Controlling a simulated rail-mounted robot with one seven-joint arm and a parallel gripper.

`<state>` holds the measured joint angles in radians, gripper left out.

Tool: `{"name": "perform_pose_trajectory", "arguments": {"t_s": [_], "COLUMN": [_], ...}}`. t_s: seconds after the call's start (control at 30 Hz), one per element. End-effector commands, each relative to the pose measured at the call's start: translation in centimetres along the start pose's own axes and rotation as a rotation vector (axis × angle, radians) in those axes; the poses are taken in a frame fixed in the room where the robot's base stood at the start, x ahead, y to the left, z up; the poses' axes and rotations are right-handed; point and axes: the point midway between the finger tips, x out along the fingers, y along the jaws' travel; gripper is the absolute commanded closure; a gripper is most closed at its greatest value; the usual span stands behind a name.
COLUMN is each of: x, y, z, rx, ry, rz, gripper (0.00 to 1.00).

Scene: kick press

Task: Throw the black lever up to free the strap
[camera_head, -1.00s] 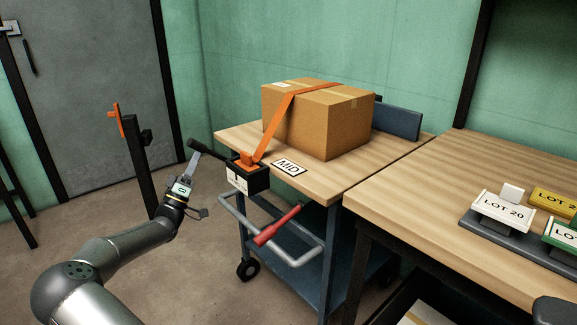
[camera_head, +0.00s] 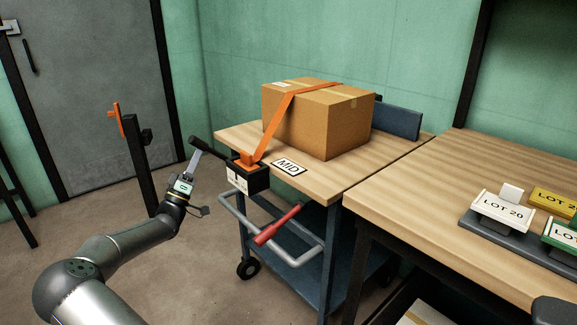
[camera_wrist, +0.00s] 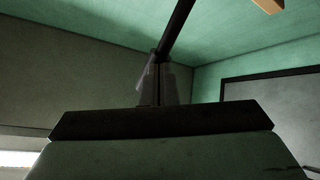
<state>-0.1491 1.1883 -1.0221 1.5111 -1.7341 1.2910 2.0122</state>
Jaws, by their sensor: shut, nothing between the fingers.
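The black lever (camera_head: 211,146) sticks out to the upper left from a black ratchet box (camera_head: 247,178) at the cart's left front edge. In the wrist view the lever (camera_wrist: 177,28) runs as a dark bar from the top edge down to my fingertips. The orange strap (camera_head: 277,122) runs from the box up over the cardboard box. My gripper (camera_head: 195,155) is shut and empty, with its tips at or just under the lever's outer end. In the wrist view my gripper (camera_wrist: 159,62) meets the lever's line; whether they touch I cannot tell.
The cardboard box (camera_head: 325,125) sits on the wooden-topped cart (camera_head: 230,136). A red-handled lever (camera_head: 278,226) and a grey push bar (camera_head: 238,222) are below the ratchet box. A black post (camera_head: 141,165) stands left of my gripper. A workbench (camera_head: 420,195) adjoins the cart.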

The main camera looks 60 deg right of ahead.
Motion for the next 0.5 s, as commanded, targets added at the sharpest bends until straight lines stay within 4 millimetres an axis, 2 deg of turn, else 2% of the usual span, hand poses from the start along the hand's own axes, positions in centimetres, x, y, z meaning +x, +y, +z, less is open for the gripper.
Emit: {"name": "perform_pose_trajectory", "arguments": {"t_s": [0.5], "x": [0.43], "y": [0.1], "z": [0.05], "rx": [0.0], "ry": [0.0], "rz": [0.0], "gripper": [1.0]}}
